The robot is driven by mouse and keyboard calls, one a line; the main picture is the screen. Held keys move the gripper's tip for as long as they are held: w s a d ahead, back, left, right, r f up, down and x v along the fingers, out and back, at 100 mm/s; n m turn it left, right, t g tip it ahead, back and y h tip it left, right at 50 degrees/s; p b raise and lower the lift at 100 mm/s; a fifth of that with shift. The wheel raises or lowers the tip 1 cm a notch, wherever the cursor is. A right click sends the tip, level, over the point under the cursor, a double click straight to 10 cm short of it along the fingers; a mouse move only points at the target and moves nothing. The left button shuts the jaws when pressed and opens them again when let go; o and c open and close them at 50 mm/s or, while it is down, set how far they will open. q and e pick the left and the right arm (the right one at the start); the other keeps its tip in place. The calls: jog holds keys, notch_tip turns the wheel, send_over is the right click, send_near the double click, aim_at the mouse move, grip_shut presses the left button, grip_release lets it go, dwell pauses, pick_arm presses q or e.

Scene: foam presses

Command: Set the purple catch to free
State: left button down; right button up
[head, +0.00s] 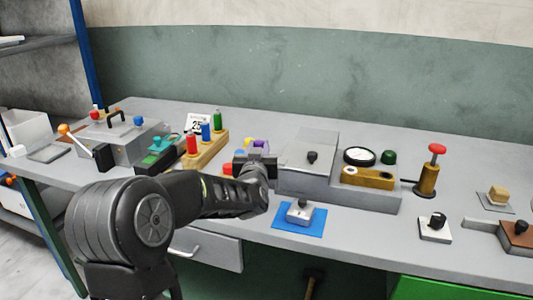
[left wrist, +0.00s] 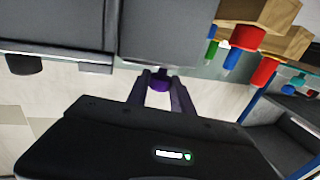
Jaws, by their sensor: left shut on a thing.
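The purple catch (head: 261,145) shows just above and behind my left gripper (head: 254,162), at the left side of a grey box (head: 310,150) with a black knob. In the left wrist view the purple catch (left wrist: 160,86) sits between the two fingertips, and the left gripper (left wrist: 161,78) is shut on it. The gripper hides most of the catch and its mount in the head view, so I cannot tell its setting. My right gripper is in neither view.
A wooden rack of coloured cylinders (head: 212,148) stands left of the gripper. A blue mat (head: 285,224) with a small knobbed block lies in front. A brass block (head: 368,178) and a red-topped plunger (head: 437,149) stand to the right.

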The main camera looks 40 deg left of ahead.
pick_arm(q)
jog(key=c, duration=1.1)
grip_release()
jog(key=shift+s+a, duration=0.15)
jog(key=shift+a, duration=0.1)
jog(key=v, duration=0.7)
jog(key=shift+s+d, duration=0.25)
jog(key=shift+s, duration=0.05)
